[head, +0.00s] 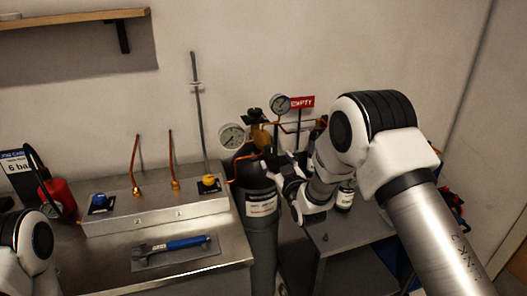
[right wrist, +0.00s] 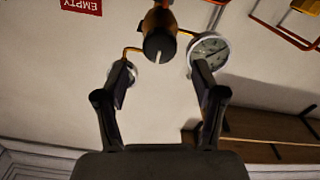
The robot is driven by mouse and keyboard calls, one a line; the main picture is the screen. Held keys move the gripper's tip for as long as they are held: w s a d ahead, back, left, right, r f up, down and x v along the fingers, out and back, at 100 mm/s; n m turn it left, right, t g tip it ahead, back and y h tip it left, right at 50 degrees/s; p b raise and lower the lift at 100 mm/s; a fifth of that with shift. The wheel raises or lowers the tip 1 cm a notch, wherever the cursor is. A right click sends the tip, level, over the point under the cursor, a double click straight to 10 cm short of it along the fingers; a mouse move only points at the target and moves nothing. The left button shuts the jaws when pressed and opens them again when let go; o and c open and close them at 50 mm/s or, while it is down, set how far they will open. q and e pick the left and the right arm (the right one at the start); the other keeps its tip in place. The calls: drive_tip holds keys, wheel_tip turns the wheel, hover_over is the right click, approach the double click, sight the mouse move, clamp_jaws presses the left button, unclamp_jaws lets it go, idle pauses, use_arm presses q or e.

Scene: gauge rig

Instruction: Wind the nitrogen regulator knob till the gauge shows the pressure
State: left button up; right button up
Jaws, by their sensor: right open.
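The nitrogen regulator is a brass body (head: 260,132) on top of a dark gas cylinder (head: 262,235) in the head view. In the right wrist view its black knob (right wrist: 159,45) with a pale mark hangs below the brass body (right wrist: 160,19). A larger white gauge (head: 232,136) and a smaller one (head: 280,105) flank it; their readings are too small to tell. My right gripper (head: 271,163) is open and empty close to the regulator. In the wrist view its fingers (right wrist: 162,80) are spread, with the knob just beyond, apart from both. My left gripper is out of view.
A sign reading "6 ba" (head: 18,166), partly cut off, stands at the left beside a red bottle (head: 60,196). A blue-handled wrench (head: 172,246) lies on the steel bench (head: 215,276). A red EMPTY sign (head: 301,102) stands behind the regulator, near thin copper pipes.

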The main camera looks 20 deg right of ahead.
sight(272, 153)
drive_tip(key=w, duration=0.2)
drive_tip(key=w+p, duration=0.1)
drive_tip(key=w, duration=0.4)
drive_tip(key=shift+f+p, duration=0.25)
drive_tip(key=shift+p, duration=0.05)
drive_tip(key=shift+s+a+r, duration=0.15)
drive_tip(key=shift+c, duration=0.3)
drive_tip(key=c, duration=1.1)
